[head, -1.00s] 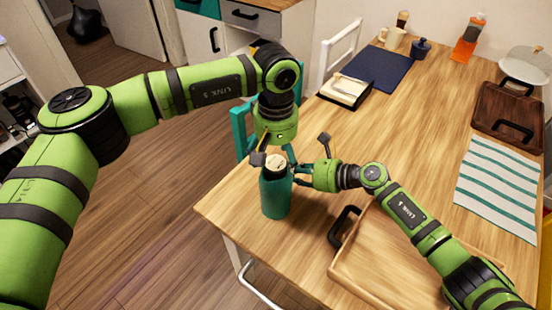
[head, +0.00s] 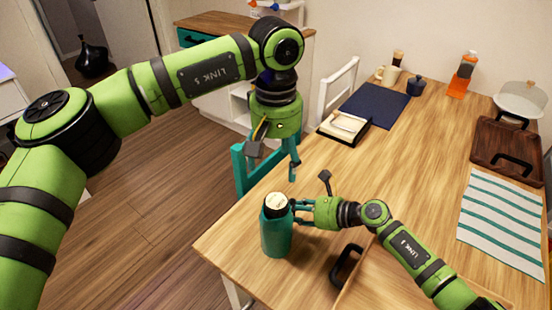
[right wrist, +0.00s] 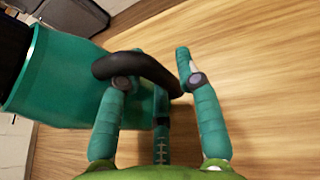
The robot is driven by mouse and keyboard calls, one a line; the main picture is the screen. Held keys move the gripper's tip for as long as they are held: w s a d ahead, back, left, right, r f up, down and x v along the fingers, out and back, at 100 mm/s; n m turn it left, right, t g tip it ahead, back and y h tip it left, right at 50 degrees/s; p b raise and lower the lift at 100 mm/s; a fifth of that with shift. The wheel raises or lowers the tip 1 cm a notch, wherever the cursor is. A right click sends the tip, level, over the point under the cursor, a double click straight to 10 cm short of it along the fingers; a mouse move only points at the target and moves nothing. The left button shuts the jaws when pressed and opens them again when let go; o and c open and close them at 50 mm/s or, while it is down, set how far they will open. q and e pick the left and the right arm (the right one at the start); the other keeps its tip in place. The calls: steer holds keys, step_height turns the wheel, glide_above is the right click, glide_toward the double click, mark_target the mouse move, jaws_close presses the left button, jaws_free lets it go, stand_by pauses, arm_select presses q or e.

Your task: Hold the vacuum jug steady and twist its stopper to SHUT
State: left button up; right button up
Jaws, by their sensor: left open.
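The teal vacuum jug (head: 276,238) stands upright near the table's left front edge. Its stopper (head: 275,202) has a black rim and a cream top with small marks I cannot read. My left gripper (head: 274,160) is open and empty, above and beyond the stopper, apart from it. My right gripper (head: 302,212) is at the jug's right side, by its handle. In the right wrist view, its teal fingers (right wrist: 157,85) lie around the black handle (right wrist: 135,68) beside the jug's wall (right wrist: 65,80); whether they grip it is unclear. The stopper's top is not visible there.
A wooden tray (head: 372,275) with a black handle lies right of the jug, partly under my right arm.

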stand_by(0.3)
steer(key=v, duration=1.2)
